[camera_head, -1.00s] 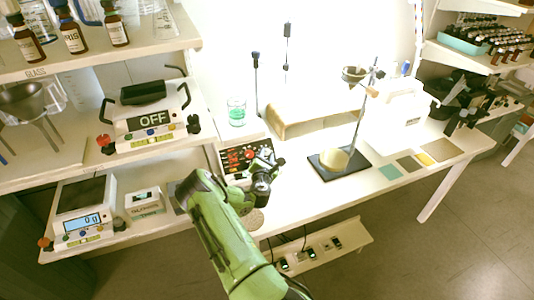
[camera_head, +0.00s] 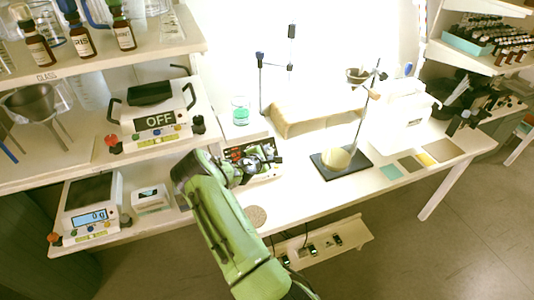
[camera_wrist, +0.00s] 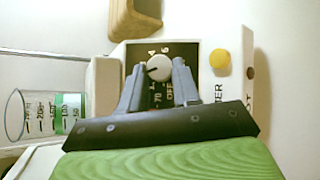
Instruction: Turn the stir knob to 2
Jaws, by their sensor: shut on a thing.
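The stir knob (camera_wrist: 159,68) is a round grey-white knob on a dark dial plate with printed numbers, in the upper middle of the wrist view. My gripper (camera_wrist: 159,78) has its two grey fingers on either side of the knob and is shut on it. The knob's pointer mark is too small to read surely.
A beaker of green liquid (camera_head: 240,112) stands behind the panel; it also shows at left in the wrist view (camera_wrist: 42,115). A yellow button (camera_wrist: 220,59) is right of the dial. A stand on a dark base (camera_head: 340,162) is to the right. Shelves with devices (camera_head: 155,122) are left.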

